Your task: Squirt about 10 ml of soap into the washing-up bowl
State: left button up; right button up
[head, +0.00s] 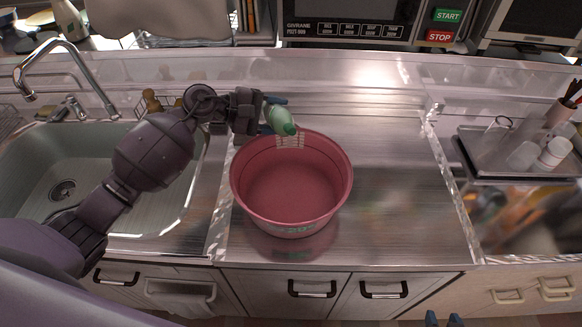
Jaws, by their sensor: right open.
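The pink washing-up bowl (292,190) stands on the steel counter, to the right of the sink. It looks empty inside; no soap shows in it. The green soap bottle (281,118) is tilted over the bowl's far rim, with its end pointing down toward the bowl. My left gripper (272,115) is shut on the bottle, one blue finger on each side. My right gripper (443,320) shows only its two blue fingertips at the bottom edge; they are apart, with nothing between them.
The sink (90,180) with its tap (65,65) is at the left. A grey tray (480,177) with cups stands at the right. A microwave (350,20) with START and STOP buttons is at the back. The counter right of the bowl is clear.

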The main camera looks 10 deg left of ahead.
pick_arm(q)
jog(key=shift+w+f+m, duration=0.1)
jog(key=shift+f+m, duration=0.1)
jog(key=shift+m, duration=0.1)
dwell(0.8)
jog(key=shift+w+a+f, duration=0.1)
jog(key=shift+f, duration=0.1)
dwell(0.5)
jog(key=shift+w+m+t+b, duration=0.1)
jog(key=shift+m+t+b, duration=0.2)
jog(key=shift+b, duration=0.05)
dwell(0.3)
jog(key=shift+a+y, duration=0.1)
jog(key=shift+y, duration=0.2)
jog(key=shift+w+a+r+m+b, duration=0.15)
jog(key=shift+w+m+b, duration=0.1)
jog(key=shift+m+b, duration=0.25)
dwell(0.8)
jog(key=shift+r+m+t+y+b, duration=0.2)
jog(key=shift+m+t+y+b, duration=0.15)
jog(key=shift+t+b, duration=0.2)
dwell(1.8)
